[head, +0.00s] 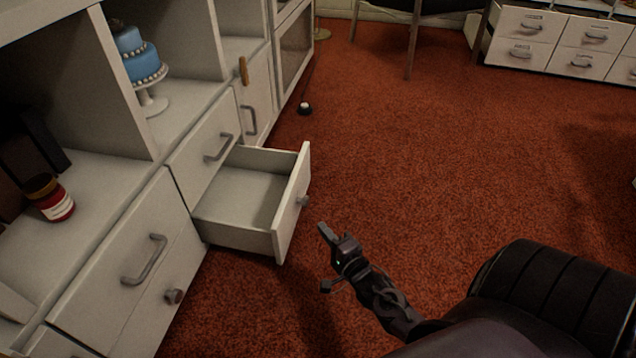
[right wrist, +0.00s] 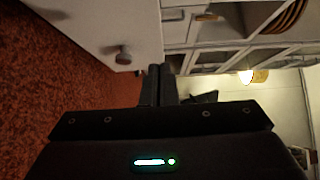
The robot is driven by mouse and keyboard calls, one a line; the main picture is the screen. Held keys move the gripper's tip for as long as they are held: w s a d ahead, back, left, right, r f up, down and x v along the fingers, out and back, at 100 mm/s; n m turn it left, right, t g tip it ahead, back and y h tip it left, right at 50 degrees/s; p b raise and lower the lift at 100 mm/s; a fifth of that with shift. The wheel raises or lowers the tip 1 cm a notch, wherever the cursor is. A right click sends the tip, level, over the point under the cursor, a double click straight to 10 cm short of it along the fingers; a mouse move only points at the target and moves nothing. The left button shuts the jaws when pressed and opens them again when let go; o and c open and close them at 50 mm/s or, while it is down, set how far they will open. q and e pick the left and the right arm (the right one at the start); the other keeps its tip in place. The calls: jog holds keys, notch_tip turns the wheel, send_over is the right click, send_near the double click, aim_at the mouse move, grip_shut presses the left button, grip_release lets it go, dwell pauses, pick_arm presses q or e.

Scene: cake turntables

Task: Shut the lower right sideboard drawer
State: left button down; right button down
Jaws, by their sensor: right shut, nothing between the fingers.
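The lower right sideboard drawer (head: 293,205) stands pulled out of the white sideboard (head: 120,265) in the head view. It is empty inside and has a round knob (head: 304,201) on its front. My right gripper (head: 325,235) is shut and empty, just in front of the drawer and a little to the right of its front panel. In the right wrist view, the shut fingers (right wrist: 159,85) are near the edge of the white drawer front (right wrist: 105,28), with its knob (right wrist: 123,55) to their left. I cannot tell whether they touch it. My left gripper is not in view.
The drawer above (head: 207,148) is shut. A blue tiered cake (head: 138,58) on a stand and a red jar (head: 50,198) are on the sideboard's shelves. Red carpet (head: 430,150) is clear to the right. A white drawer cabinet (head: 560,40) stands far right.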

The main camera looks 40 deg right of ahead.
jog(key=b, duration=0.4)
send_near(288, 201)
jog(key=w+d, duration=0.3)
jog(key=w+a+b, duration=0.2)
jog(key=shift+w+a+f, duration=0.1)
jog(key=shift+w+a, duration=0.1)
jog(key=shift+w, duration=0.2)
